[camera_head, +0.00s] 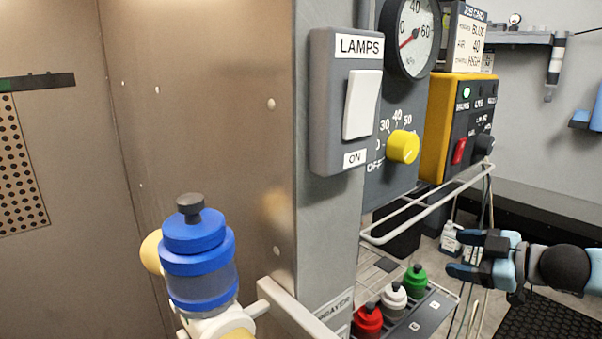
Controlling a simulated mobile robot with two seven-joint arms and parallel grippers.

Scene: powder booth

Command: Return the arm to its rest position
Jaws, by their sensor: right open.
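My right gripper (456,255) comes in from the right side of the head view. Its blue fingers are apart with nothing between them, and they point left. It is in front of the wire rack, to the right of the small capped bottles, and touches none of them. My left gripper is not in view. A sprayer with a blue-capped cup (200,258) sits at the lower left, by the post's bracket; its lower part is cut off by the picture edge.
A grey post carries the LAMPS switch (361,105), a gauge (410,38) and a yellow knob (403,147). A yellow control box (437,125) hangs beside it. Red, white and green capped bottles (393,298) stand in a rack below. A dark mat (545,325) lies at lower right.

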